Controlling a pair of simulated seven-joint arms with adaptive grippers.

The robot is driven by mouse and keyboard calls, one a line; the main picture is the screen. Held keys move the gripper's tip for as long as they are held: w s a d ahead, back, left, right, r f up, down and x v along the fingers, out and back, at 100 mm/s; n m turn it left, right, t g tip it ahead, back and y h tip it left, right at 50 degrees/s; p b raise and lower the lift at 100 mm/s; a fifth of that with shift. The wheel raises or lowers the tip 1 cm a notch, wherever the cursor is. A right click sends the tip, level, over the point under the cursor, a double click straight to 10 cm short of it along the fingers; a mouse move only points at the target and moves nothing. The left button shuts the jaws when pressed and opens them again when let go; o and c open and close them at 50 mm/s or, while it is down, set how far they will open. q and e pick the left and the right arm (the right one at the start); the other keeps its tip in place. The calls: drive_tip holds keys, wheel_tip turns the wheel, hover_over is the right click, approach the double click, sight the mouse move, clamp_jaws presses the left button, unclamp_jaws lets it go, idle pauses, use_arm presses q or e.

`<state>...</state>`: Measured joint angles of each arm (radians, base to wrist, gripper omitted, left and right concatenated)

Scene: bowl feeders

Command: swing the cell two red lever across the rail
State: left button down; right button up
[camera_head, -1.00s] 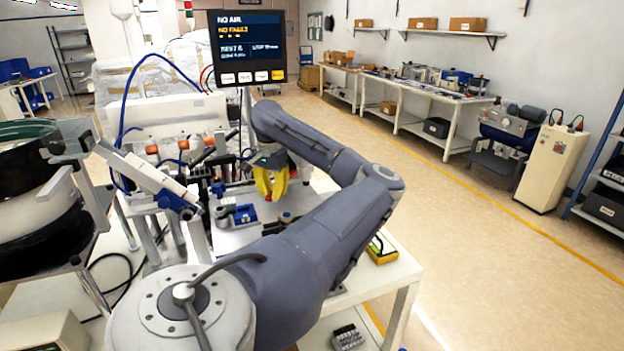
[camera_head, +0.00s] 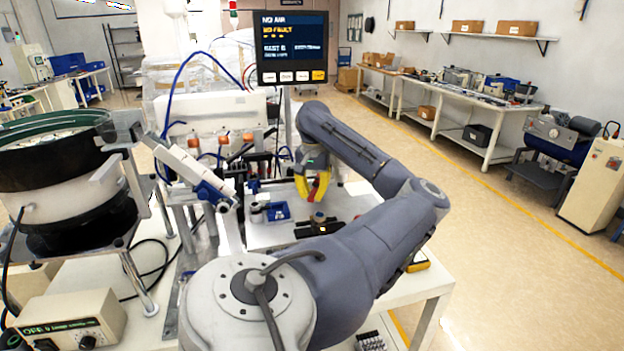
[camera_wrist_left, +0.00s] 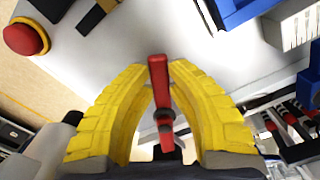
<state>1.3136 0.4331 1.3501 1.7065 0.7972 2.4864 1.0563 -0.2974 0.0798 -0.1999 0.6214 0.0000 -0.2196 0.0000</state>
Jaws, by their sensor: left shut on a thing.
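My left gripper (camera_head: 314,190) has yellow fingers and hangs over the middle of the bench in the head view. In the left wrist view the left gripper (camera_wrist_left: 160,68) has its fingertips closed on a red lever (camera_wrist_left: 159,92), which stands between them. Several other red levers (camera_wrist_left: 290,117) with dark stems stand in a row to the right in the wrist view, apart from the gripper. The cell numbers and the rail cannot be read clearly. My right gripper is not in view.
A blue tray (camera_head: 277,211) sits left of the gripper, and a black fixture (camera_head: 318,226) sits below it in the head view. A bowl feeder (camera_head: 60,175) stands at left. The screen (camera_head: 292,48) reads NO AIR, NO FAULT. A red button (camera_wrist_left: 22,39) shows in the wrist view.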

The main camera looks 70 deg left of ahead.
use_arm(q)
drive_tip(key=shift+f, duration=0.1)
drive_tip(key=c, duration=1.3)
unclamp_jaws()
drive_tip(key=shift+r, duration=6.05)
drive_tip(key=shift+o, duration=0.2)
